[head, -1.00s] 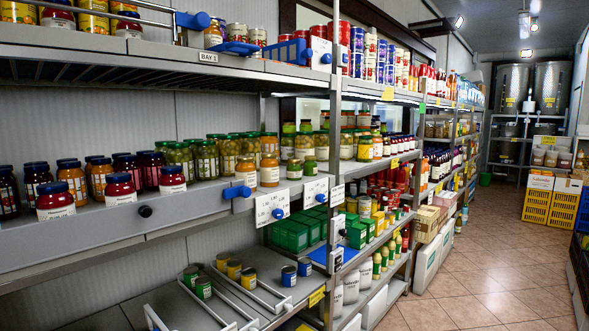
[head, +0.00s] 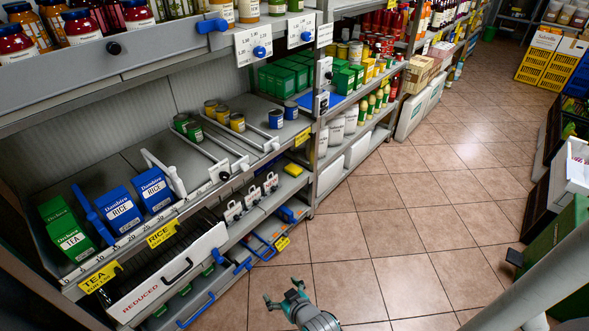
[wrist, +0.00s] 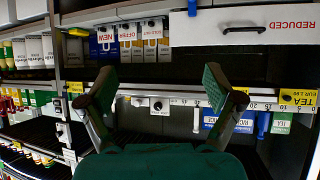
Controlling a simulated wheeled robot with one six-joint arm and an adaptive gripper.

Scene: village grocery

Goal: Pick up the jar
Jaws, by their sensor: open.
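Which jar the task means I cannot tell. My gripper (head: 284,294) is at the bottom of the head view, over the floor in front of the shelves, well away from and below the jars. In the wrist view my gripper (wrist: 158,82) shows two fingers spread apart with nothing between them. No jar can be made out clearly there.
Below the jars, a shelf holds blue rice boxes (head: 121,210), a green tea box (head: 67,232) and small cans (head: 237,122). A drawer marked REDUCED (head: 168,275) is under it. The tiled floor (head: 400,230) is clear; crates and a green bin (head: 562,270) stand at right.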

